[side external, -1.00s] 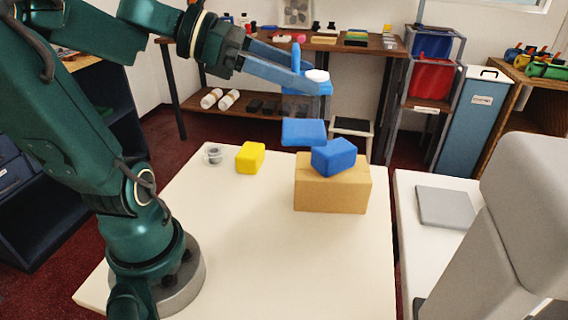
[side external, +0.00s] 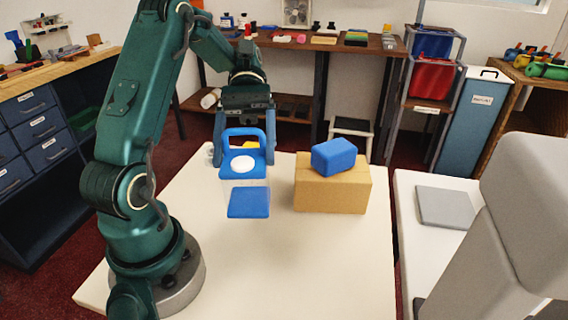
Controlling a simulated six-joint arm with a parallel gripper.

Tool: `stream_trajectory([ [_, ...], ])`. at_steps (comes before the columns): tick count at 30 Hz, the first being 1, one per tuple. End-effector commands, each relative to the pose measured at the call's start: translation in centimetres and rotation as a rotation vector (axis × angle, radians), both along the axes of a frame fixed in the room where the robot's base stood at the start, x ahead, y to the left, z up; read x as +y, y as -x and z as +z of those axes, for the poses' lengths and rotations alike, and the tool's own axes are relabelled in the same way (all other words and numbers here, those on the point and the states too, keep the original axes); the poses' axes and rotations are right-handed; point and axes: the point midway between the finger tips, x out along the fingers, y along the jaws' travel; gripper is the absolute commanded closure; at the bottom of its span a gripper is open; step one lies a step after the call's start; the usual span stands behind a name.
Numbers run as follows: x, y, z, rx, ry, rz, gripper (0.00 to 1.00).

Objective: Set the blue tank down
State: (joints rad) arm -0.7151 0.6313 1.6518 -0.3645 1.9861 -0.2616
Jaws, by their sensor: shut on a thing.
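The blue tank has a blue top with a loop handle, a white round cap (side external: 243,163), a clear body and a blue base (side external: 249,203). My gripper (side external: 244,150) points down with its blue fingers on either side of the tank's top, shut on it. The tank (side external: 230,163) hangs below the fingers over the left-middle part of the white table (side external: 300,260). I cannot tell whether its base touches the table.
A cardboard box (side external: 330,195) with a blue block (side external: 335,157) on top stands right of the tank. The table's front is clear. A grey pad (side external: 445,208) lies on the right-hand table.

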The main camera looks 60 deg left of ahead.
Motion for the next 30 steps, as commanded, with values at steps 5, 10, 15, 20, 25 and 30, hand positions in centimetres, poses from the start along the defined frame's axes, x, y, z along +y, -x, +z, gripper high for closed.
stream_trajectory([
  [5,0.4,2.6,-2.3,-0.005,-0.007,-0.404,1.0],
  [10,2.0,4.7,-3.2,-0.008,-0.012,-0.784,1.0],
  [15,3.9,6.1,-3.2,0.003,-0.005,-1.158,1.0],
  [20,5.7,7.7,-3.2,0.006,-0.003,-1.451,1.0],
  [25,7.8,9.2,-2.9,0.003,-0.006,-1.736,1.0],
  [30,10.3,10.4,-2.0,-0.002,-0.014,-2.018,1.0],
])
